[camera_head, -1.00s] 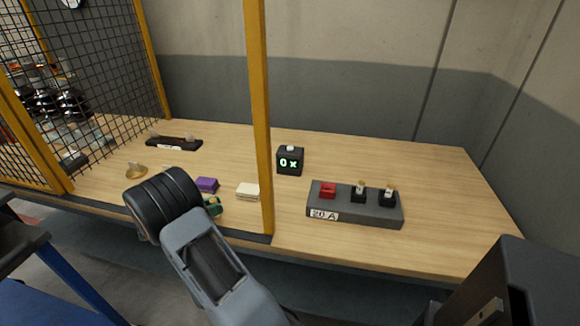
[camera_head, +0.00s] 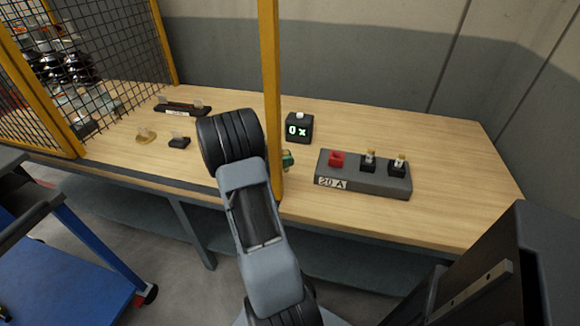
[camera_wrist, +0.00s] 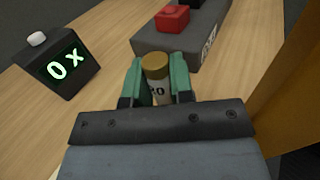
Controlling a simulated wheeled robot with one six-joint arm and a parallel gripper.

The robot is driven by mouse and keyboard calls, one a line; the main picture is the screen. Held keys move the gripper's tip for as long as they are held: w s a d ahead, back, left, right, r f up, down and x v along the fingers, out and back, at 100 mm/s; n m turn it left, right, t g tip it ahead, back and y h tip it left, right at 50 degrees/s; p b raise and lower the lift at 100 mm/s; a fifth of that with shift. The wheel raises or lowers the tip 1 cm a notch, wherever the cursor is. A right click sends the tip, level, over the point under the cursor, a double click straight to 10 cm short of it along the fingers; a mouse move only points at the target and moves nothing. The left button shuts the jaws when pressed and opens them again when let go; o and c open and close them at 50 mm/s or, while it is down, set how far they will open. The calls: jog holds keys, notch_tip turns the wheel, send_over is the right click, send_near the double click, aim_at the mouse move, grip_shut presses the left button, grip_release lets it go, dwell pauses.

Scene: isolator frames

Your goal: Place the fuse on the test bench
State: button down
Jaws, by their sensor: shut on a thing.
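My gripper (camera_wrist: 157,82) has green fingers shut on a fuse (camera_wrist: 156,70) with a brass cap and a pale body marked with "20" or similar. In the head view its green tips (camera_head: 288,160) show beside the yellow post, and the held fuse cannot be made out. The wooden bench (camera_head: 450,150) carries a grey block (camera_head: 365,184) labelled 20 A. The block bears a red part (camera_head: 337,159) and two black holders (camera_head: 369,161) with pale, brass-coloured tops. In the wrist view the grey block (camera_wrist: 180,46) lies just beyond the fingers.
A black box (camera_head: 299,128) reading "0 x" stands left of the grey block. A yellow post (camera_head: 271,60) rises at the bench front, close to my arm. Mesh fencing (camera_head: 110,40) is at left. A dark strip (camera_head: 183,109) and small parts lie on the left side. The right side is clear.

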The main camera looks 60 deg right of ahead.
aim_at(288, 170)
jog(key=shift+s+d, duration=0.3)
jog(key=shift+s+d+f+b, duration=0.1)
jog(key=shift+f+b, duration=0.2)
jog(key=shift+f, duration=0.6)
jog(key=shift+s+d+f+b, duration=0.1)
jog(key=shift+f+b, duration=0.15)
jog(key=shift+f, duration=0.6)
jog(key=shift+f, duration=0.1)
jog(key=c, duration=1)
grip_release()
jog(key=shift+w+a, duration=0.2)
jog(key=shift+p+v, duration=0.35)
jog(key=shift+v, duration=3.2)
